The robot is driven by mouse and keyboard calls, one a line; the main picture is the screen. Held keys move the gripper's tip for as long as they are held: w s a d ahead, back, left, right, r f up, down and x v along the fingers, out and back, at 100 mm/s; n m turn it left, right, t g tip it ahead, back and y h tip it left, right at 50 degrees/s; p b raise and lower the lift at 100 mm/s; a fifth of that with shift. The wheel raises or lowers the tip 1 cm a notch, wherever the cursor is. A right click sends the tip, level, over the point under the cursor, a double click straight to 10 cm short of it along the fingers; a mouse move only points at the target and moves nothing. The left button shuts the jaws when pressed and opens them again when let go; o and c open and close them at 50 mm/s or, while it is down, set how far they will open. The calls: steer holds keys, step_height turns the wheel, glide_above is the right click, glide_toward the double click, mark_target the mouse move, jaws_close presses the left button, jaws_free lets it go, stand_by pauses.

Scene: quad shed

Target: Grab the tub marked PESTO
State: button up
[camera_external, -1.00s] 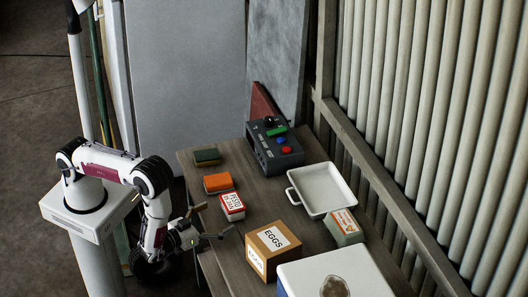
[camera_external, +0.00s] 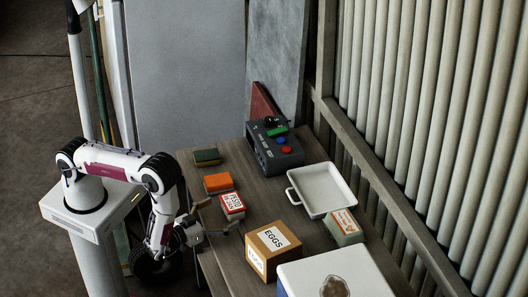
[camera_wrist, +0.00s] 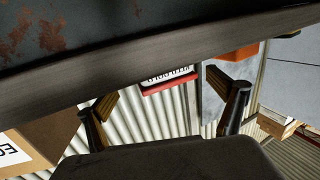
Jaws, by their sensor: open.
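The tub marked PESTO (camera_external: 232,203) is a small red and white box with a printed label. It stands on the table between the orange block and the EGGS box. My gripper (camera_external: 219,214) is open at the table's left edge, with its fingers spread just beside the tub. In the wrist view, the tub (camera_wrist: 168,81) shows upside down ahead, between the spread fingers of my gripper (camera_wrist: 166,97). Its red edge and part of its label are visible there. The table edge hides the rest. Nothing is between the fingers.
The EGGS box (camera_external: 272,248) is close, right of the gripper. An orange block (camera_external: 217,183) and a green block (camera_external: 207,157) lie behind the tub. A white tray (camera_external: 320,190), a button box (camera_external: 274,146) and a pale carton (camera_external: 344,227) stand farther right. The wooden table (camera_external: 262,205) is bare between them.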

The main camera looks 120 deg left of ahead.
mark_target(225, 210)
steer(key=shift+a, duration=0.25)
steer(key=shift+x, duration=2.55)
steer(key=shift+s, duration=0.2)
steer(key=c, duration=1.3)
